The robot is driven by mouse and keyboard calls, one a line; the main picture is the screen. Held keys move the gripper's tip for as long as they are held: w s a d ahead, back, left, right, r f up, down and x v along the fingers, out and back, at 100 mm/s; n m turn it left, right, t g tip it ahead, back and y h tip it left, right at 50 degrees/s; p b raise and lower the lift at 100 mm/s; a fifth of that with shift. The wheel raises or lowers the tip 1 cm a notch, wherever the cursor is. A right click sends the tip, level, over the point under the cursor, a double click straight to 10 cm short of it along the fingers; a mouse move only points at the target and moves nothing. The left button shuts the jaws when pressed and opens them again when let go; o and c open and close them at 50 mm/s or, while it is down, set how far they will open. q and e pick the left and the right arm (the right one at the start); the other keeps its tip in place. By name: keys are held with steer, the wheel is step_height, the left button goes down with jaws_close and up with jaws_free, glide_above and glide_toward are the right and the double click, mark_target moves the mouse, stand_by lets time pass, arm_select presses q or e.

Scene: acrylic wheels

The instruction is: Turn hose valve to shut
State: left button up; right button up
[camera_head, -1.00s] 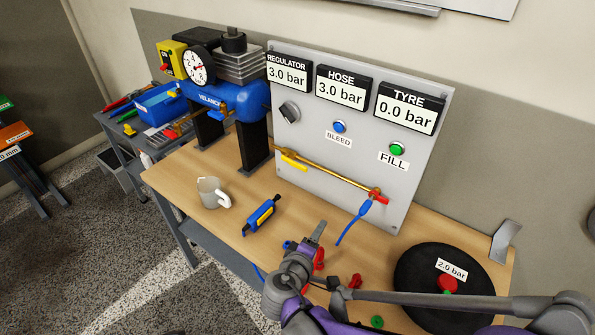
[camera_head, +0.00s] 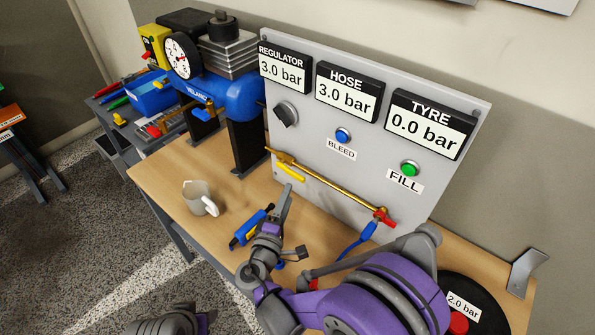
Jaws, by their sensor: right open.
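The brass pipe (camera_head: 335,188) runs along the lower front of the grey panel (camera_head: 385,155). A yellow lever (camera_head: 290,172) sits just below its left end, nearly in line with the pipe. A red fitting (camera_head: 383,217) is at the right end, with a blue hose (camera_head: 357,241) hanging from it. I cannot tell for certain which part is the hose valve; the yellow lever looks like a valve handle. My right gripper (camera_head: 293,222) is open and empty, below and in front of the yellow lever, apart from it.
Panel displays read regulator 3.0, hose 3.0 (camera_head: 347,93) and tyre 0.0 bar. My right arm partly hides the tyre (camera_head: 488,296). A metal bracket (camera_head: 527,270) stands far right.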

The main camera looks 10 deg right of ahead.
mark_target(295, 177)
steer(key=x, duration=0.8)
steer(key=shift+w+d+p, duration=0.2)
steer(key=shift+w+p, duration=0.1)
steer(key=shift+p, duration=0.1)
jaws_close()
stand_by(0.9)
